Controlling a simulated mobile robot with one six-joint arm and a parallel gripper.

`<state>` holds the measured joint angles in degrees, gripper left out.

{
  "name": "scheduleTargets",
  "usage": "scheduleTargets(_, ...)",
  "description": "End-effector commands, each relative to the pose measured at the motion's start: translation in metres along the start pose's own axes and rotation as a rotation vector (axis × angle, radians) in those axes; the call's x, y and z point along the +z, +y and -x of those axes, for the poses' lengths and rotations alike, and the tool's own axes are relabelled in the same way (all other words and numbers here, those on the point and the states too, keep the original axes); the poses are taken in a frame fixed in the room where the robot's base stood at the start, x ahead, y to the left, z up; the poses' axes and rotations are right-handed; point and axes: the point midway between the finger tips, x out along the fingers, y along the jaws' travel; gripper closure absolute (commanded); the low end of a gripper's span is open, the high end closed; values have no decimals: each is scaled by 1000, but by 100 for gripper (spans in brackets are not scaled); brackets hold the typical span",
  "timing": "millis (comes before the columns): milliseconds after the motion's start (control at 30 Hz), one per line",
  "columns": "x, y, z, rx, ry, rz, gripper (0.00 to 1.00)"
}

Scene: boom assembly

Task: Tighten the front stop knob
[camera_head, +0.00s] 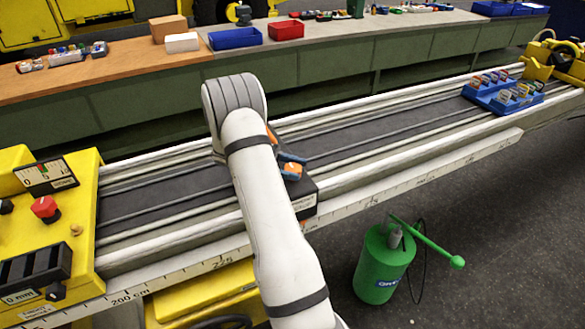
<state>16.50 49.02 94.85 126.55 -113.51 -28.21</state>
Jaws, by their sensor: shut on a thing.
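A black stop block (306,196) sits across the rails of the long bed, with an orange knob (292,169) on it. I take this to be the front stop knob. My gripper (291,167) is at the knob, its dark blue-grey fingers close around it and shut on it. My white arm hides much of the block and part of the gripper. Another orange patch shows just behind my arm, partly hidden.
A yellow machine head with a red knob (46,208) stands at the left. A blue tray (490,101) of small parts sits on the bed's far right. A green can (378,270) stands on the floor in front. Benches with bins run behind.

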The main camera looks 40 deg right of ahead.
Motion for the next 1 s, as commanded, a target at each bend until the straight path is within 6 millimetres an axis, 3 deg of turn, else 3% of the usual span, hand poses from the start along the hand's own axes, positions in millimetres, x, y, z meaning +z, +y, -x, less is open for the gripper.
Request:
scheduleTargets(400, 2, 0, -1, 7, -1, 3, 78)
scheduleTargets(433, 2, 0, -1, 7, -1, 3, 53)
scheduleTargets(667, 1, 0, 0, 6, 0, 2, 34)
scheduleTargets(1000, -1, 0, 5, 5, -1, 1, 34)
